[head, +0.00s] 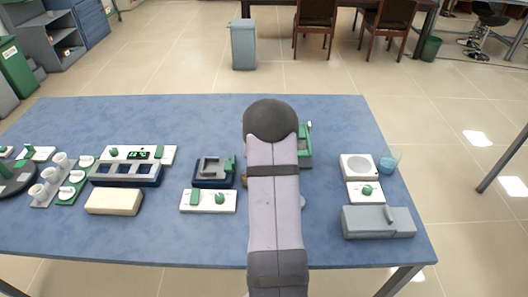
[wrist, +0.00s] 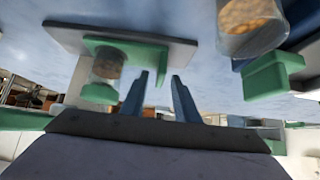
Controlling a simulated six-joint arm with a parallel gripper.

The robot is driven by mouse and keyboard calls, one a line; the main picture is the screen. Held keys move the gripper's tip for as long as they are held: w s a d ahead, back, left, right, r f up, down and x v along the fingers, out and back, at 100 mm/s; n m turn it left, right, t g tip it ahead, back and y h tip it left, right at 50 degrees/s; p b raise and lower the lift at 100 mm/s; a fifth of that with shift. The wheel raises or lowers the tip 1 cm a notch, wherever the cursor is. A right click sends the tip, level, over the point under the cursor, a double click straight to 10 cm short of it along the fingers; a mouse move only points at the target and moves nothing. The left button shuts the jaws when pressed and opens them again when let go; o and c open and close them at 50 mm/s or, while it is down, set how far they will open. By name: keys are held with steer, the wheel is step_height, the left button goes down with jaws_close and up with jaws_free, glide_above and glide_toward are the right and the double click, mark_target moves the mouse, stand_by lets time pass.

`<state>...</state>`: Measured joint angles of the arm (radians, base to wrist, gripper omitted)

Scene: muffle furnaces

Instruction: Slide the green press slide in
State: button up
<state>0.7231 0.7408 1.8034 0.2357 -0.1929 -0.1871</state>
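In the wrist view, which looks tilted over, a green bracket (wrist: 128,48) sits on a grey plate and surrounds a clear cup (wrist: 108,62) with brown grainy contents. A separate green block (wrist: 270,76) shows at the right, beside a larger clear container (wrist: 248,24) of brown grains. I cannot tell for sure which green part is the press slide. In the head view, a green part (head: 305,148) shows partly behind my arm, which hides my gripper.
Left of my arm stand a dark blue device with a grey top (head: 212,168) and a white control box (head: 208,201). To the right are a white scale (head: 357,167), a glass beaker (head: 389,161) and a grey box (head: 378,222). The table's (head: 200,115) back strip is clear.

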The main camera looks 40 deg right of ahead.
steer(key=shift+b+v, duration=0.3)
steer(key=shift+v, duration=2.65)
steer(key=w+d+r+n+p, duration=0.1)
steer(key=w+d+r+p, duration=0.1)
steer(key=w+d+r, duration=0.25)
steer(key=s+a+f+g+y, duration=0.2)
steer(key=s+a+g+y, duration=0.1)
steer(key=shift+m, duration=0.5)
steer(key=shift+s+p+x, duration=0.1)
steer(key=shift+p+x, duration=0.35)
steer(key=shift+x, duration=1.35)
steer(key=shift+s+p+x, duration=0.15)
steer(key=shift+p+x, duration=0.3)
steer(key=shift+x, duration=1.3)
steer(key=shift+a+f, duration=0.15)
steer(key=shift+a, duration=0.05)
jaws_close()
